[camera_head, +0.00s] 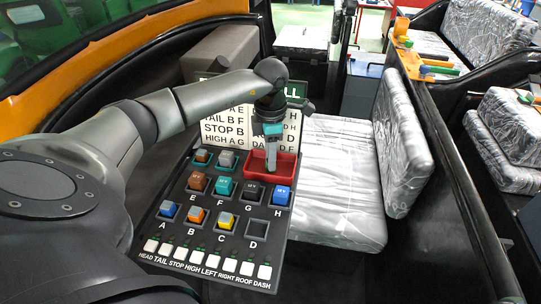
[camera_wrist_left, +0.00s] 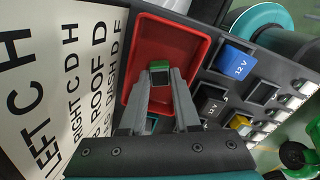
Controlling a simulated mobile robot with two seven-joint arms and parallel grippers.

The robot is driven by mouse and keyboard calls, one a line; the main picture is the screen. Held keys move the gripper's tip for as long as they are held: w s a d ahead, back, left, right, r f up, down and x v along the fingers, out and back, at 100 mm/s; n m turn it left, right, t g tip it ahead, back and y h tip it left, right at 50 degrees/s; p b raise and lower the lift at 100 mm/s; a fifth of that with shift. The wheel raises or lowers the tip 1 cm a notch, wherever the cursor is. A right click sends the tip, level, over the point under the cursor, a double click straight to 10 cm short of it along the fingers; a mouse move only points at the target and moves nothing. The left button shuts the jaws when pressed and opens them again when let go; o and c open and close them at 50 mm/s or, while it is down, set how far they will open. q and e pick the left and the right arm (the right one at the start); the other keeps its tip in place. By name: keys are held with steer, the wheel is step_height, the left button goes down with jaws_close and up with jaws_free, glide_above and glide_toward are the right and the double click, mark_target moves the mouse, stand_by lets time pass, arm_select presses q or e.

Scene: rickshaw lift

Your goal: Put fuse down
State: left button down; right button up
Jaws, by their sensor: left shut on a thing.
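My left gripper (camera_head: 271,170) reaches down from above into the red tray (camera_head: 289,169) at the top right of the fuse panel (camera_head: 175,231). In the left wrist view, its fingers (camera_wrist_left: 160,78) are shut on a small green fuse (camera_wrist_left: 160,68). The fuse is over or inside the red tray (camera_wrist_left: 197,38); I cannot tell whether it touches the floor. On the panel, blue fuse H (camera_head: 282,195), black fuse G (camera_head: 253,190) and teal fuse F (camera_head: 224,185) sit in slots. Slot D (camera_head: 257,229) looks empty. My right gripper is not in view.
A lettered chart (camera_head: 223,125) stands behind the panel, close to my left gripper. White switches (camera_head: 208,261) line the panel's front edge. A grey patterned seat (camera_head: 335,180) lies to the right, with a dark partition (camera_head: 440,170) beyond it.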

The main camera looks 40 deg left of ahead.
arm_select(q)
steer(key=shift+r, duration=0.1)
steer(key=c, duration=0.6)
jaws_free()
steer(key=shift+r, duration=0.25)
step_height(320, 180, up, 12)
steer(key=shift+f+p, duration=0.2)
steer(key=shift+p, duration=0.7)
